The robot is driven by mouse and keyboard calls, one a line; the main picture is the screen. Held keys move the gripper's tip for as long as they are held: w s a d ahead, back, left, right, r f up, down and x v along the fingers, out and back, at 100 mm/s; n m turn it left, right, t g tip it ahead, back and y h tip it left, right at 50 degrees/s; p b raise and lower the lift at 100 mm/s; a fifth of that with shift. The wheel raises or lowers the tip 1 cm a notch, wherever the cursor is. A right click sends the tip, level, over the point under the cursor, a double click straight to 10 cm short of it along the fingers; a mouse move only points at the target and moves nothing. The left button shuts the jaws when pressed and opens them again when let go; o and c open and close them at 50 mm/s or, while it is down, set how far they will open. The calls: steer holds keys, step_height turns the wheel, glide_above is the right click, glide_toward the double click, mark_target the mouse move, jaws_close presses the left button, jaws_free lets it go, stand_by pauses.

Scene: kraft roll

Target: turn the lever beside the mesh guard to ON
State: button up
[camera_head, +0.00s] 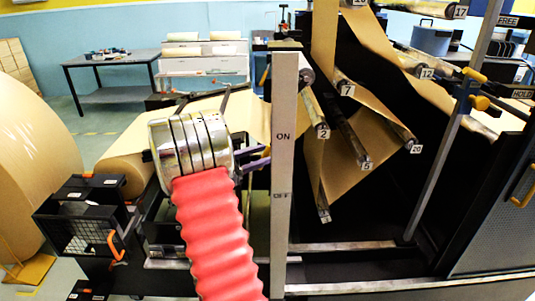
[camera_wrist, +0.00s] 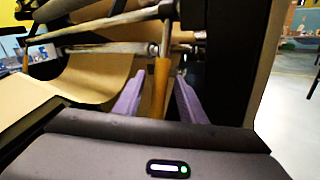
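My gripper (camera_head: 256,159) is at the left of a pale upright post (camera_head: 284,120) marked ON above and OFF below. In the wrist view its two purple fingers (camera_wrist: 161,78) are open. An orange lever handle (camera_wrist: 161,88) with a grey upper end stands between them, with gaps visible on both sides. I cannot make out this handle clearly in the head view, where my arm and the post cover that area. A dark mesh guard (camera_head: 72,236) with an orange handle is at the lower left. A grey perforated panel (camera_head: 500,215) is at the right.
Kraft paper web runs over several numbered rollers (camera_head: 350,130) right of the post. A second lever (camera_head: 470,85) with a yellow grip stands by the FREE and HOLD labels. A big paper roll (camera_head: 35,165) is at the left. A table (camera_head: 112,65) is behind.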

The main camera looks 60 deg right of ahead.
steer(key=shift+x, duration=1.25)
steer(key=shift+c, duration=0.3)
jaws_close()
steer(key=shift+w+d, duration=0.1)
